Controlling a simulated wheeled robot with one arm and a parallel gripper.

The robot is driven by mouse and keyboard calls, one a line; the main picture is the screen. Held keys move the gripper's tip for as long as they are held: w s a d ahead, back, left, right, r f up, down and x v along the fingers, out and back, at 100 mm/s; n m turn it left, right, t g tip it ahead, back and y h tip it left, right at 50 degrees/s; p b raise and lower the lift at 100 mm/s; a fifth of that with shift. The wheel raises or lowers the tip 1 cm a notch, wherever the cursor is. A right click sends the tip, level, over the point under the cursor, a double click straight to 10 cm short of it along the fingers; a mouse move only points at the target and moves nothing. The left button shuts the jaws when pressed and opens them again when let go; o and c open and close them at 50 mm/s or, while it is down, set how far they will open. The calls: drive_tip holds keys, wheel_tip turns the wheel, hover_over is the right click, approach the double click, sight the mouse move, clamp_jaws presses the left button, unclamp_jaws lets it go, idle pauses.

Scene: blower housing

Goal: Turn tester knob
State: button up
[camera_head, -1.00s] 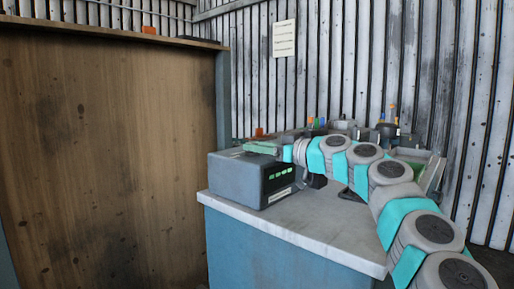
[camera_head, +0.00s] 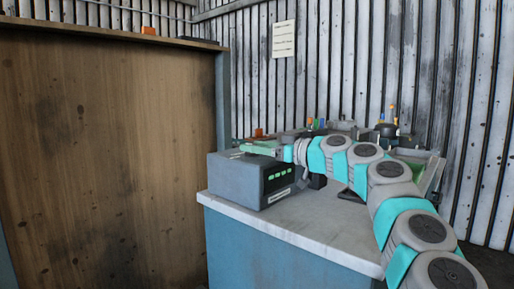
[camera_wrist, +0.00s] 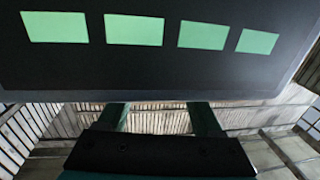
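The tester is a dark grey box (camera_head: 240,180) on the near left of the workbench top, with a row of green lit squares on its front. In the wrist view, its dark front panel (camera_wrist: 160,70) with the green squares fills the upper part, very close. My gripper (camera_head: 262,148) is at the top of the tester in the head view, its green fingers low over it. In the wrist view, the two fingers stand apart, and their tips are hidden behind the panel. The knob is not visible in either view, so I cannot tell whether the fingers hold it.
The workbench (camera_head: 300,215) has a pale top, clear in front of the tester. Several tools and containers (camera_head: 385,135) stand at its back right. A large brown wooden panel (camera_head: 110,150) stands on the left. A corrugated wall with a paper notice (camera_head: 284,39) is behind.

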drive_tip(key=shift+s+d+f, duration=0.1)
drive_tip(key=shift+s+d, duration=0.05)
drive_tip(key=shift+d, duration=0.3)
drive_tip(key=b+v, duration=0.2)
drive_tip(key=v, duration=0.4)
drive_tip(key=shift+s+d, duration=0.25)
drive_tip(key=shift+d, duration=0.05)
